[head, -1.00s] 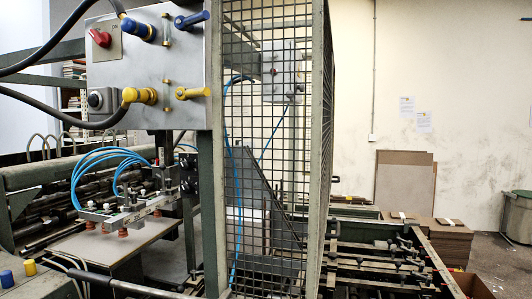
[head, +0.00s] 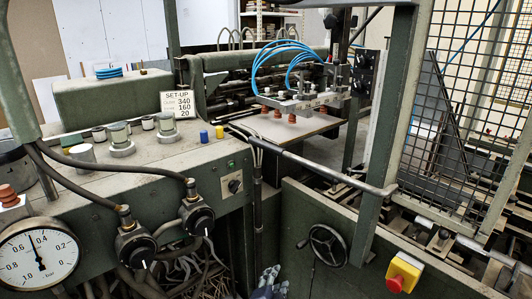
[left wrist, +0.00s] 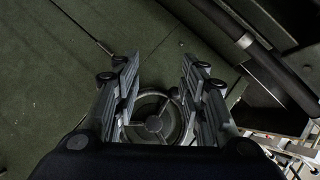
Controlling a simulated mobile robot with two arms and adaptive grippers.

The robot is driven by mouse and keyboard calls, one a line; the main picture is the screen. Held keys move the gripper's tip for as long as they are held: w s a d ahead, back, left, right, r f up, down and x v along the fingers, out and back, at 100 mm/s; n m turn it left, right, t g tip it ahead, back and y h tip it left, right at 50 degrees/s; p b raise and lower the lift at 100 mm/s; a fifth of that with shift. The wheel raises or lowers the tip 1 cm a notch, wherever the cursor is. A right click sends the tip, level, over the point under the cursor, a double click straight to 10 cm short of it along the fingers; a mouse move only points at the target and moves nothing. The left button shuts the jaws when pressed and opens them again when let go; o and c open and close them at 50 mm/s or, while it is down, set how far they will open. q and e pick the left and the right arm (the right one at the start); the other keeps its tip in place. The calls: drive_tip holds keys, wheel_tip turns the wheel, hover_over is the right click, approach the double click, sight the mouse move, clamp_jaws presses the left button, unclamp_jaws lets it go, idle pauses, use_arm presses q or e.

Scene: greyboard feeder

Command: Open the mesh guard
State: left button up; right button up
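The mesh guard (head: 467,62) is a black wire grid in a grey-green frame at the right of the head view. The picture's edge cuts it off, and I cannot tell from this view whether it is latched. My left gripper (head: 268,282) shows only in part at the bottom of the head view, low in front of the machine and well apart from the guard. In the left wrist view my left gripper (left wrist: 160,66) is open, with nothing between its fingers. A handwheel (left wrist: 155,124) lies beyond them. My right gripper is in neither view.
A horizontal bar (head: 325,170) crosses in front of the feeder. The handwheel (head: 328,245) and a yellow box with a red button (head: 404,272) are on the front panel. A console with a pressure gauge (head: 38,257) and knobs fills the left.

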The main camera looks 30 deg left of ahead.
use_arm(q)
drive_tip(key=w+a+r+t+y+b, duration=0.1)
drive_tip(key=w+r+t, duration=0.1)
drive_tip(key=r, duration=0.7)
drive_tip(key=w+a+r+t+y, duration=0.1)
drive_tip(key=r+t, duration=0.1)
drive_tip(key=r, duration=0.7)
drive_tip(key=t+y, duration=0.3)
drive_tip(key=y, duration=0.1)
approach(265, 143)
drive_tip(key=shift+n, duration=0.4)
drive_tip(key=p+x, duration=0.1)
drive_tip(key=x, duration=0.5)
drive_tip(key=f+p+x, duration=0.1)
drive_tip(key=x, duration=0.2)
drive_tip(key=shift+w+a+p, duration=0.1)
drive_tip(key=shift+w+p, duration=0.1)
drive_tip(key=shift+p, duration=0.1)
drive_tip(key=shift+w+a+r, duration=0.15)
drive_tip(key=shift+w+a, duration=0.05)
drive_tip(key=shift+w, duration=0.3)
clamp_jaws()
